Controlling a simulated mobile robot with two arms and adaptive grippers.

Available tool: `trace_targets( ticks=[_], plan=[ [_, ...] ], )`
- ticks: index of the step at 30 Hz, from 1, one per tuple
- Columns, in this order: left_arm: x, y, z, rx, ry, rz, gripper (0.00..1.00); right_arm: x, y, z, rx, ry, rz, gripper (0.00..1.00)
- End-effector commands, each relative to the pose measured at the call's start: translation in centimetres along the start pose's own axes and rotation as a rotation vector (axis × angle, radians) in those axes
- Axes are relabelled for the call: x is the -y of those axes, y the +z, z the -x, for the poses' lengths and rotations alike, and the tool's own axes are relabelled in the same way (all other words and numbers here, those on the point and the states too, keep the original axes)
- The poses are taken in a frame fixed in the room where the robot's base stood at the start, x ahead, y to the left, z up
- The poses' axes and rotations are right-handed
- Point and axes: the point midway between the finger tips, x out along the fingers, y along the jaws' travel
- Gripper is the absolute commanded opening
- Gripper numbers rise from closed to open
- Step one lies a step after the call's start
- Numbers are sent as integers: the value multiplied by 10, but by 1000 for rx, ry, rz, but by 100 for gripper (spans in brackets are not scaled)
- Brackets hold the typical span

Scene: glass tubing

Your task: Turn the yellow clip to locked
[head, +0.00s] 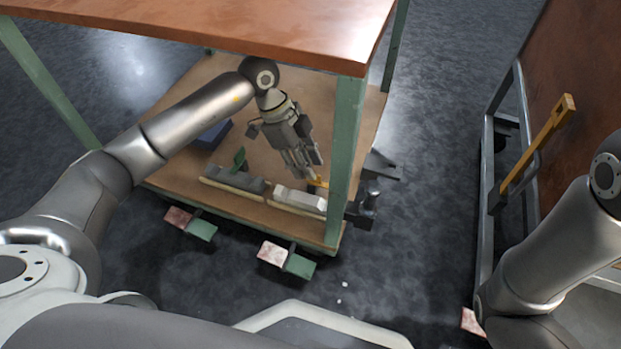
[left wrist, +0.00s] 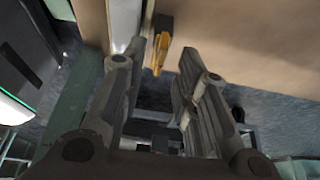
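The yellow clip (head: 318,184) is small and sits at the back of a pale grey block (head: 300,200) on the lower shelf, beside the table leg. My left gripper (head: 303,173) points down just above and behind that block, with its fingertips close to the clip. In the left wrist view the yellow clip (left wrist: 160,53) shows in the gap between the two spread fingers (left wrist: 157,68). The fingers are apart and hold nothing that I can see. Whether either finger touches the clip cannot be told. My right gripper is out of view; only part of its arm shows.
A darker grey block (head: 235,179) with an upright green clip (head: 240,158) stands left of the pale block. The green table leg (head: 346,150) rises close to my gripper, and the brown tabletop (head: 230,28) overhangs the shelf. A blue box (head: 213,134) lies farther left.

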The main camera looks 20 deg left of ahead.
Motion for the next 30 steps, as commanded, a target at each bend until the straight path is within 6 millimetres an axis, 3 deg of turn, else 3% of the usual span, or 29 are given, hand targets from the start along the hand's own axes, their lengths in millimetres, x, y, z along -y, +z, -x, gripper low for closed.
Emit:
trace_targets(
  ticks=[1,6,18,25,30],
  plan=[
    [0,2,-12,0,0,0,29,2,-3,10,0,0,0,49],
    [0,0,-26,-1,0,1,29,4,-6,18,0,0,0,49],
    [0,0,-30,-1,-1,1,29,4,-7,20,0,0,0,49],
    [0,0,-30,-1,-1,1,0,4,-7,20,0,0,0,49],
    [0,0,-30,-1,-1,0,0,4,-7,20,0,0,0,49]
  ],
)
